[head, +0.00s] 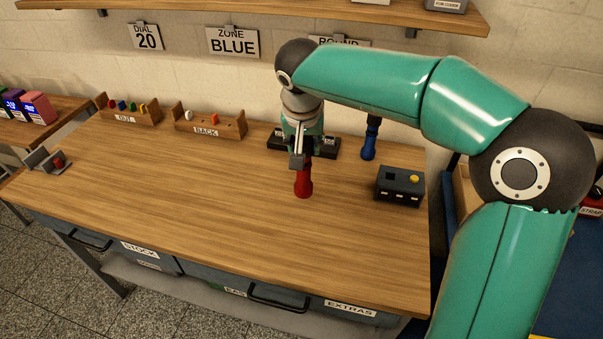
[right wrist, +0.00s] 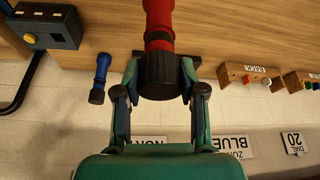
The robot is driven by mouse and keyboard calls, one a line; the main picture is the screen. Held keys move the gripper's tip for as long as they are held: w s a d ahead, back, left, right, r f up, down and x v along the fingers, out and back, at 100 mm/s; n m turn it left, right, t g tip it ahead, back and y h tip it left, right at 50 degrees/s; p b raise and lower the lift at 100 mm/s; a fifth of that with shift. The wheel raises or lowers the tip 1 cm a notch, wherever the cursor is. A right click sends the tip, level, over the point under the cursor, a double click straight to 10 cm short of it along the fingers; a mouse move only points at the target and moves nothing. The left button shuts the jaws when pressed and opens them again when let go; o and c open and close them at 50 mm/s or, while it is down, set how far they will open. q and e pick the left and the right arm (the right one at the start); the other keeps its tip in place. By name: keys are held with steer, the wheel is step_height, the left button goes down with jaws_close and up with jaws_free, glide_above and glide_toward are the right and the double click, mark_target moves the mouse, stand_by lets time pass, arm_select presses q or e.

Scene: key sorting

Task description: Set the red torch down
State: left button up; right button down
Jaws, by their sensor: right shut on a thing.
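The red torch (head: 303,184) is below my right gripper (head: 299,152) in the head view, over the back middle of the wooden bench (head: 230,210). It looks roughly upright. Whether its lower end touches the bench I cannot tell. In the right wrist view the red torch (right wrist: 158,24) has a dark ribbed end, and my right gripper (right wrist: 160,82) has a finger on each side of that end, shut on it. My left gripper is not in view.
A dark block (head: 326,147) stands behind the torch. A blue torch (head: 370,140) stands to its right, near a dark box (head: 399,186) with a yellow button. The racks marked OUT (head: 128,116) and BACK (head: 207,131) are at the back left. The bench's middle and front are clear.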

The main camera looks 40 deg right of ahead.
step_height(320, 180, down, 7)
steer(key=shift+f, duration=0.2)
stand_by(0.3)
steer(key=c, duration=1.1)
jaws_free()
steer(key=shift+f+b, duration=0.15)
steer(key=shift+b, duration=0.25)
steer(key=o, duration=0.4)
steer(key=shift+s+r, duration=0.1)
steer(key=shift+r, duration=0.25)
steer(key=p+v, duration=0.1)
steer(key=v, duration=1)
steer(key=shift+s+a+r, duration=0.15)
steer(key=shift+r, duration=0.15)
